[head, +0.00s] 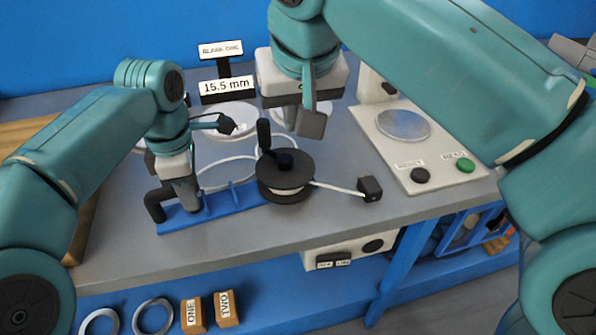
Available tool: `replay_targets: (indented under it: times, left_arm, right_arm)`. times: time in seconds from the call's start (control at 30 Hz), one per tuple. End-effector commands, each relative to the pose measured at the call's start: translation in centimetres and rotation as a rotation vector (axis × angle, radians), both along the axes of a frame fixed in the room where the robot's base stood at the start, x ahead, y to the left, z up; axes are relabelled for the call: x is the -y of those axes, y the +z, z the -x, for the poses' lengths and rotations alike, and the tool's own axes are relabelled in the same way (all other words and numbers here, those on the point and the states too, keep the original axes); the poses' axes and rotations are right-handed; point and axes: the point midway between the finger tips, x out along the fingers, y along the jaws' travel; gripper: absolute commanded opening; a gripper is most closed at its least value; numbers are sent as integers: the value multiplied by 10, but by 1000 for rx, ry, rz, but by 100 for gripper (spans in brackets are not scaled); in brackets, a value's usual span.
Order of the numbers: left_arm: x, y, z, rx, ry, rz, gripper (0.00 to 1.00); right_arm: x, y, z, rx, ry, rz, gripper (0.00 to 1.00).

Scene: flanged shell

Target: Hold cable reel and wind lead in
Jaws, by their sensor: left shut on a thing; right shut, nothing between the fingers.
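The cable reel has a black drum (285,178) at the right end of a blue base (222,206), with an upright black crank handle (264,134) and a black grip (154,205) at the left end. A white lead (336,188) runs from the drum rightward to a black plug (370,188) on the bench. My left gripper (188,203) is shut on the reel's blue base near its left end; its fingertips partly hide the hold. My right gripper (310,125) is shut and empty, to the right of the crank handle and apart from it.
Rings and blocks (194,316) lie on the lower shelf.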

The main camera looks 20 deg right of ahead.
Motion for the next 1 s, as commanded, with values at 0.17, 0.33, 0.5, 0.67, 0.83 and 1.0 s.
replay_targets:
  times: [0.17,0.33,0.5,0.67,0.83,1.0]
  left_arm:
    - [0,1,0,0,-2,1,0]
    - [0,1,0,0,-2,1,0]
    - [0,1,0,0,-2,1,61]
    - [0,0,0,0,-1,0,61]
    - [0,5,0,1,-1,0,61]
    - [1,32,-1,4,-1,2,61]
  right_arm:
    - [0,0,0,0,1,0,0]
    - [0,0,0,0,1,0,0]
    - [0,0,0,0,0,0,0]
    - [0,0,0,0,0,0,0]
    - [0,0,0,0,0,0,0]
    - [0,0,0,0,0,0,0]
